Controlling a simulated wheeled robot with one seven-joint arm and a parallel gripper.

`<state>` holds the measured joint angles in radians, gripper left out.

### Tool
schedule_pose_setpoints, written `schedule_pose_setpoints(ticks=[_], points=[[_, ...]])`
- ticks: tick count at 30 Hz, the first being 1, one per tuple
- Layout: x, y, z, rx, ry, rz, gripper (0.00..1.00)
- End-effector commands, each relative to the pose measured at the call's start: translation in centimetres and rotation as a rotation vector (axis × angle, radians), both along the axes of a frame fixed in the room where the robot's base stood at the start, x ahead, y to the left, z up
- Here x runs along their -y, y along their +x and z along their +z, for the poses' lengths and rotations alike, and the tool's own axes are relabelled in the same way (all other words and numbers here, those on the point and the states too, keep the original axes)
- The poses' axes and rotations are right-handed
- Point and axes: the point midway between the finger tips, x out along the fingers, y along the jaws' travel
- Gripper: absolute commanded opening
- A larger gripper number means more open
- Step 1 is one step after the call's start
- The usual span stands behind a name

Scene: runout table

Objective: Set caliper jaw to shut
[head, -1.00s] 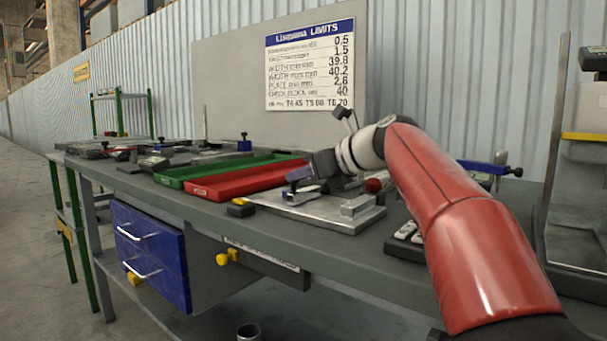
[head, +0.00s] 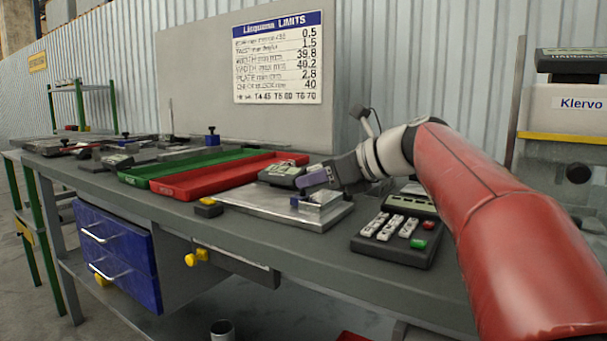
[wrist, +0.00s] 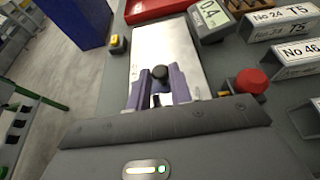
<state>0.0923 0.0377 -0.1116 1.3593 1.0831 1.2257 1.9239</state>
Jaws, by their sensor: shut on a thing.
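The caliper appears to be the bright metal plate (head: 255,203) with a grey digital readout (head: 283,174) behind it. In the wrist view the plate (wrist: 165,42) runs away from me, and the readout (wrist: 208,18) shows what looks like 0.4. My gripper (head: 308,192) is low over the plate's right part. In the wrist view its two purple fingers (wrist: 158,84) are closed around a small part with a dark round knob (wrist: 160,73), apparently the caliper jaw. The fingers hide most of that part, so I cannot tell the jaw gap.
A red tray (head: 215,182) and a green tray (head: 150,176) lie left of the plate. A keypad box (head: 392,240) stands to the right. A small black-and-yellow block (head: 208,207) is near the front edge. In the wrist view a red knob (wrist: 250,81) is close on the right.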

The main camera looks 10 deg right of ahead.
Motion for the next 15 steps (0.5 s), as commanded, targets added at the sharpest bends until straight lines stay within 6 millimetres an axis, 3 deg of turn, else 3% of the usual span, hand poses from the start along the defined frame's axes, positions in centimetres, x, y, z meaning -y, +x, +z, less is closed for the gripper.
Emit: schedule_pose_setpoints(ticks=[5,6,9,10,15], points=[[0.26,-0.15,-0.18,-0.005,-0.005,0.0,0.0],[0.27,-0.16,-0.2,-0.006,-0.006,0.0,0.26],[0.23,-0.13,-0.18,-0.005,-0.005,0.0,0.39],[0.22,-0.12,-0.17,-0.004,-0.004,0.0,0.43],[0.14,-0.08,-0.13,-0.004,-0.003,0.0,0.43]])
